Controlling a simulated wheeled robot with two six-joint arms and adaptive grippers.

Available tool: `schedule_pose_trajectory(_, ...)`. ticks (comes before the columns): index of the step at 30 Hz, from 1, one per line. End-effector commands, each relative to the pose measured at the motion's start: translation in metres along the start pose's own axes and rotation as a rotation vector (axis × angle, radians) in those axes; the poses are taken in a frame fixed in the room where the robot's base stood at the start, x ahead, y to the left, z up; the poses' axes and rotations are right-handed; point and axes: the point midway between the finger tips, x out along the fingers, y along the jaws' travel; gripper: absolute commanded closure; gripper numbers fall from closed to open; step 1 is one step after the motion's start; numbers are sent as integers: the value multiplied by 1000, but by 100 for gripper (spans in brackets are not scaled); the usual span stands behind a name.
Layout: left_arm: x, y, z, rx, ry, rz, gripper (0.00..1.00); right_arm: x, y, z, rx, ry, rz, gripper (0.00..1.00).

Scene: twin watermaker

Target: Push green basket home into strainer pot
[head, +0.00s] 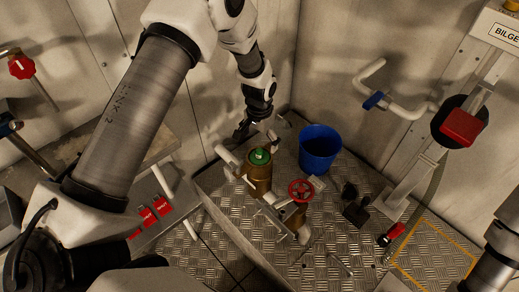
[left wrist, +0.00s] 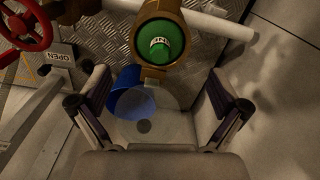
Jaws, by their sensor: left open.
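The bronze strainer pot (head: 258,184) stands upright on the tread-plate floor, with the green basket (head: 260,156) in its mouth. The left wrist view shows the green basket (left wrist: 160,42) from above, with a pale label on its central knob, inside the pot's bronze rim (left wrist: 139,28). How deep the basket sits is unclear. My left gripper (head: 241,131) is open and empty, above and behind the pot in the head view. In the left wrist view its fingers (left wrist: 158,88) stand wide apart, with the basket beyond them. My right gripper is out of view.
A blue bucket (head: 320,148) stands right of the pot. A red handwheel valve (head: 301,190) is close at the pot's front right. White pipe (head: 228,154) runs beside the pot. Walls stand close behind; a black pedal-like part (head: 356,212) lies to the right.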

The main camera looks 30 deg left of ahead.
Motion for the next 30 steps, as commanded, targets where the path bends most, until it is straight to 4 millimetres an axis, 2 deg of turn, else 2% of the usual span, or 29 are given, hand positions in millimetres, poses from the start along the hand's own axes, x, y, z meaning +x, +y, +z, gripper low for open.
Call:
schedule_pose_trajectory(1, -15, 0, -1, 0, 5, -1, 1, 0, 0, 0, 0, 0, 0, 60)
schedule_pose_trajectory(3, -31, 0, -1, 1, 4, -1, 1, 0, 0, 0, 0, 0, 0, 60)
schedule_pose_trajectory(6, -48, 0, -1, 1, 2, -1, 1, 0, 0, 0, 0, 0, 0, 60)
schedule_pose_trajectory(9, -57, 0, 0, 1, 0, 0, 1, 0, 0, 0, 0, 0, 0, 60)
schedule_pose_trajectory(26, -59, 0, 0, 1, -1, 0, 1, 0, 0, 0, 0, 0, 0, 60)
schedule_pose_trajectory(29, -53, 1, 7, 1, -26, 4, 1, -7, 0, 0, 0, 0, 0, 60)
schedule_pose_trajectory(30, -46, 3, 14, 2, -53, 8, 1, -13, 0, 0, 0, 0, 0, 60)
